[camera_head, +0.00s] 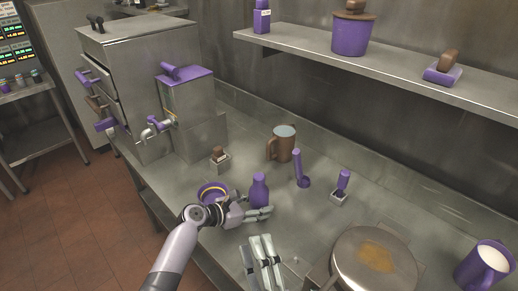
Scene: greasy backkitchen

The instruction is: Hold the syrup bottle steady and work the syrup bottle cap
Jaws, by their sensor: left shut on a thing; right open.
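The syrup bottle (259,188) is small, purple and narrow-necked, and stands upright on the steel counter. Its narrow top, where the cap would be, points up; I cannot tell cap from neck. My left gripper (257,213) comes in from the left and is shut on the lower part of the bottle, its fingers hiding the base.
A purple bowl (207,188) sits left of the bottle, close to my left arm. A brown mug (281,147), a purple ladle-like tool (297,168) and a purple-handled tool (342,184) stand behind and right.

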